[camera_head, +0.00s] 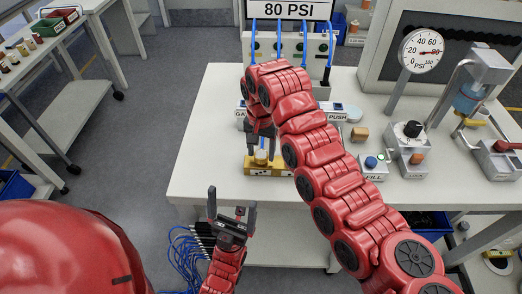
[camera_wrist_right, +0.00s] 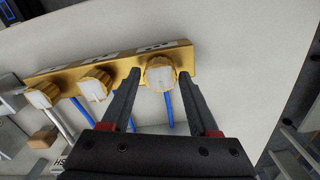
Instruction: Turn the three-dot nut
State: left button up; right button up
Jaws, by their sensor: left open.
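A yellow connector block (camera_head: 285,172) sits near the table's front edge. In the right wrist view the block (camera_wrist_right: 60,73) carries a row of three yellow nuts with pale square faces: a left nut (camera_wrist_right: 43,98), a middle nut (camera_wrist_right: 96,86) and a right nut (camera_wrist_right: 160,77). Pale labels lie above them; their dots are too small to read. My right gripper (camera_wrist_right: 160,84) has its fingers on both sides of the right nut, with slim gaps showing. In the head view my right gripper (camera_head: 262,146) is over the block, partly hiding it. My left gripper (camera_head: 232,208) is open and empty before the table.
Blue tubes (camera_head: 304,45) run from a white panel at the back. A FILL box (camera_head: 372,168), a LOCK box (camera_head: 408,145) and a pressure gauge (camera_head: 421,49) stand to the right. Blue cables (camera_head: 185,252) hang below the front edge. The table's left front is clear.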

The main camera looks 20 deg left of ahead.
jog(key=shift+o, duration=1.1)
notch_tip(320, 180, up, 11)
notch_tip(320, 180, up, 6)
jog(key=p, duration=0.4)
send_over(261, 154)
jog(key=shift+r, duration=0.2)
jog(key=shift+f, duration=0.15)
